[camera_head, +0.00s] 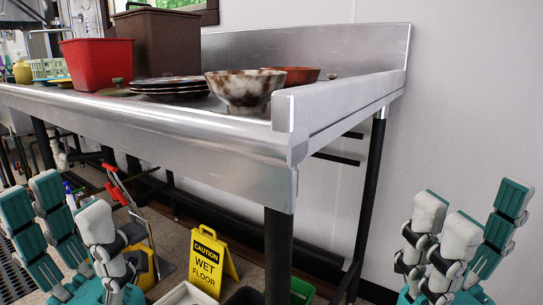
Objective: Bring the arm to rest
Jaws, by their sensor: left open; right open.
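My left gripper (78,222) shows at the lower left of the head view, with teal and grey fingers spread apart. It is open and holds nothing. My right gripper (468,236) shows at the lower right, fingers upright and spread, also open and empty. Both are in front of the steel table (200,124) and lower than its top in the picture, one to each side of its near leg. Neither is seen touching anything. Most of both arms is out of view below.
On the table stand a red bin (97,63), a brown bin (158,42), stacked plates (170,83), a speckled bowl (245,90) and a reddish-brown bowl (298,75). Below are a yellow wet-floor sign (211,262) and a green container (302,291). A bare wall is at right.

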